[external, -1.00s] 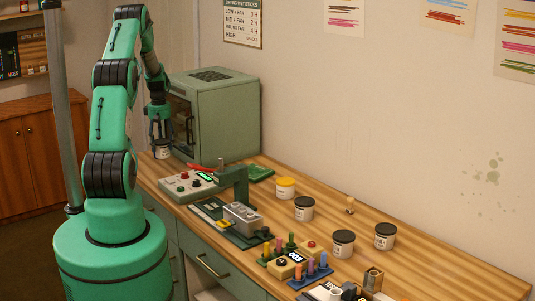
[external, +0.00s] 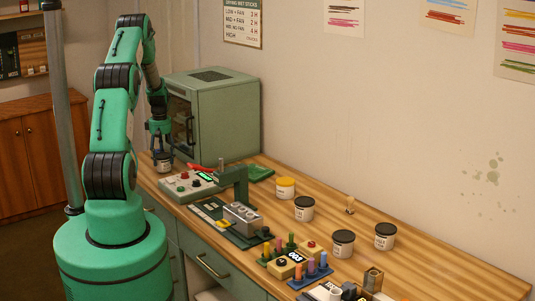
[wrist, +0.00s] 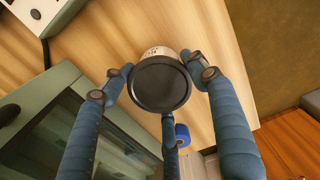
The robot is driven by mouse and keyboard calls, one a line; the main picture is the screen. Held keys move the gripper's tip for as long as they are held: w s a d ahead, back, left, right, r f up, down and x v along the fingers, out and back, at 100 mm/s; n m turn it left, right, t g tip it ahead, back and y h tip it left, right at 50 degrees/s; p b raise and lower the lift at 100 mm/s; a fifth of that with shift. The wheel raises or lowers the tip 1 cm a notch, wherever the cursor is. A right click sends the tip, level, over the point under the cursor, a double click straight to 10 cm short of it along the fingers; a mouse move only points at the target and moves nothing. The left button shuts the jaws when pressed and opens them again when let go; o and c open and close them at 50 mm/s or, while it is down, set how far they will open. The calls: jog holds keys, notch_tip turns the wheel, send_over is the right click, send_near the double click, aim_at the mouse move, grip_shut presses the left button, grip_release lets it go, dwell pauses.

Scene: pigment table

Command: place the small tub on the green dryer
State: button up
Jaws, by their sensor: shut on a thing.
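The small tub (external: 164,166) is pale with a dark lid, held low in front of the green dryer's door side. Its round dark lid (wrist: 160,86) faces the camera in the wrist view. My gripper (external: 162,155) points down, its blue fingers shut around the tub; they also show around it in the wrist view (wrist: 160,80). I cannot tell whether the tub touches the table. The green dryer (external: 228,117) stands at the back of the table against the wall, its flat top bare but for a dark vent. Its glass front (wrist: 100,145) shows in the wrist view.
A control box (external: 191,187) with buttons stands just right of the tub. A blue round thing (wrist: 182,135) shows behind a finger.

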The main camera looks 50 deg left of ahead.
aim_at(163, 155)
jog(key=shift+f, duration=0.25)
jog(key=shift+f, duration=0.15)
jog(key=o, duration=1.5)
notch_tip(163, 155, up, 12)
jog(key=shift+r+p, duration=0.15)
jog(key=shift+p, duration=0.2)
dwell(0.3)
